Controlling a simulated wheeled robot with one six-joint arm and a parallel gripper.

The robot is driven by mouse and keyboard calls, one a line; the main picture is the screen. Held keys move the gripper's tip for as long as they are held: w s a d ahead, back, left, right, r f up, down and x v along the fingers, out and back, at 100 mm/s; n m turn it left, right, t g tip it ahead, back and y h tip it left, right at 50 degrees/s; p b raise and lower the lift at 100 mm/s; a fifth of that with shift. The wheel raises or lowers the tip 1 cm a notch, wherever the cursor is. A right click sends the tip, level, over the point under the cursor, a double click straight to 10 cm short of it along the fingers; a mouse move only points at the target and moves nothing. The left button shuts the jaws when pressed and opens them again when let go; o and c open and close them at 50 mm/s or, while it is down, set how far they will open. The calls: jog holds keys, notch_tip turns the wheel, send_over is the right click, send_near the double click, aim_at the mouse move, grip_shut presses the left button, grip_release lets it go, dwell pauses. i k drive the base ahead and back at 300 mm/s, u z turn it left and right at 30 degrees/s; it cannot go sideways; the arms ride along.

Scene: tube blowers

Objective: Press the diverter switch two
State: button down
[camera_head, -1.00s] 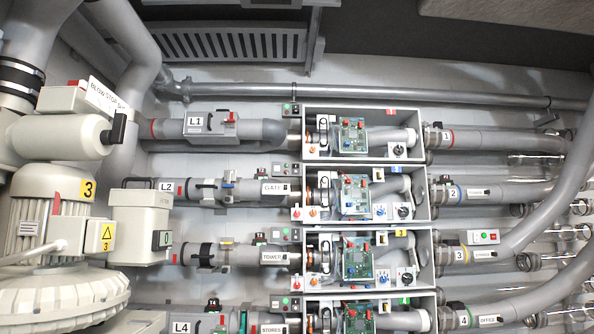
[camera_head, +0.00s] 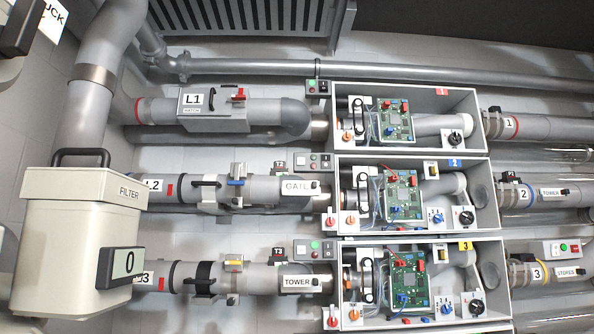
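The second open grey box (camera_head: 385,159) from the top, with a blue "2" label (camera_head: 454,163), stands right of centre. Inside it are a green circuit board (camera_head: 403,196), a blue knob (camera_head: 436,217) and a black round knob (camera_head: 466,216) on white plates, and a small switch (camera_head: 431,170) near the top. A red knob (camera_head: 330,221) and an orange knob (camera_head: 350,221) sit at its lower left. I cannot tell which of these is the diverter switch. My gripper is not in view.
Similar boxes sit above, labelled "1" (camera_head: 442,92), and below, labelled "3" (camera_head: 465,246). A cream filter housing (camera_head: 75,225) stands at the front left. Pipes run into the boxes from left and right. The space before the boxes looks clear.

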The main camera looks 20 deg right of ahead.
aim_at(325, 158)
jog(key=i, duration=1.25)
jog(key=z, duration=0.05)
